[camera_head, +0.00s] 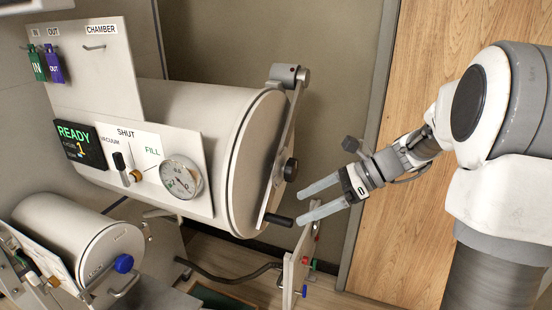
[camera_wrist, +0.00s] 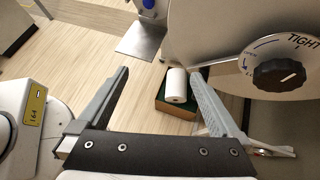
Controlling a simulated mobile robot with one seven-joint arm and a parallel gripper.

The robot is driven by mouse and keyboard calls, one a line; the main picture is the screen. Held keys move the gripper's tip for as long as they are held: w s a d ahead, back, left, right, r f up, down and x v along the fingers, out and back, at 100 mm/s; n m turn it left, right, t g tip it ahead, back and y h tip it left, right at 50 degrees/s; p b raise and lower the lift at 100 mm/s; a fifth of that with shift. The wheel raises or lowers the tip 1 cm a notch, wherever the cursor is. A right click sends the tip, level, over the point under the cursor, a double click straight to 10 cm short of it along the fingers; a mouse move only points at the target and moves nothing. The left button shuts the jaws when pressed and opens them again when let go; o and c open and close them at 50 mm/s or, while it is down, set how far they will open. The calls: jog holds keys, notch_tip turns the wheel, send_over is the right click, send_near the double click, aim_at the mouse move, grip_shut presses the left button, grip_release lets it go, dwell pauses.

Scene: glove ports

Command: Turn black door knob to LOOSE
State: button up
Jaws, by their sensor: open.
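The black door knob (camera_head: 291,170) sits on the bar across the round end door (camera_head: 262,165) of the large chamber. In the wrist view the knob (camera_wrist: 279,75) is at the right, on a round plate marked TIGHT at upper right. A label beginning with L at its left is partly hidden. A pale line on the knob's face points roughly right. My gripper (camera_head: 303,205) is open and empty, below and right of the knob in the head view, near the bar's black handle (camera_head: 279,220). In the wrist view my gripper (camera_wrist: 160,74) has its fingers wide apart, left of the knob.
A smaller chamber (camera_head: 75,235) with a blue knob (camera_head: 123,264) is at lower left. A panel shows READY, SHUT and a gauge (camera_head: 181,178). A green-lined box (camera_wrist: 178,100) with a white roll stands on the floor. An upright panel (camera_head: 297,262) stands below my gripper.

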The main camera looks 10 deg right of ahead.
jog(key=w+d+f+m+t+y, duration=0.2)
jog(key=w+d+m+t+y, duration=0.1)
jog(key=w+d+m, duration=0.45)
jog(key=m+t+y, duration=0.2)
jog(key=m+t, duration=0.2)
jog(key=m, duration=0.1)
send_near(295, 172)
jog(key=shift+n, duration=0.25)
jog(key=p+x, duration=0.3)
jog(key=x, duration=0.7)
jog(key=shift+w+f, duration=0.1)
jog(key=shift+w, duration=0.1)
jog(key=c, duration=1.2)
jog(key=shift+o, duration=0.2)
